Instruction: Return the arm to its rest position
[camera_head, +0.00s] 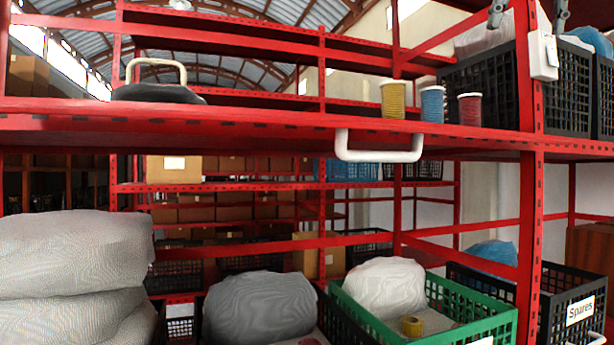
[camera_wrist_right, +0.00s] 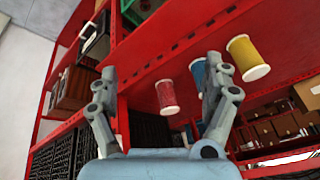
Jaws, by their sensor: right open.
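My right gripper (camera_head: 528,18) shows at the top right edge of the head view, above the shelf; only its two grey fingertips are in the picture, spread apart. In the right wrist view my right gripper (camera_wrist_right: 160,72) is open with nothing held between its fingers. A yellow spool (camera_head: 393,99), a blue spool (camera_head: 432,103) and a red spool (camera_head: 470,109) stand in a row on the red shelf. In the wrist view the red spool (camera_wrist_right: 167,97) appears between the fingers, and one finger partly hides the blue spool (camera_wrist_right: 198,74). My left gripper is not in view.
The red shelf (camera_head: 250,123) crosses the view, with a white handle (camera_head: 378,155) at its front edge. A red upright (camera_head: 530,220) and black crates (camera_head: 484,88) are near the right gripper. Below are a green crate (camera_head: 455,325) and grey sacks (camera_head: 70,255).

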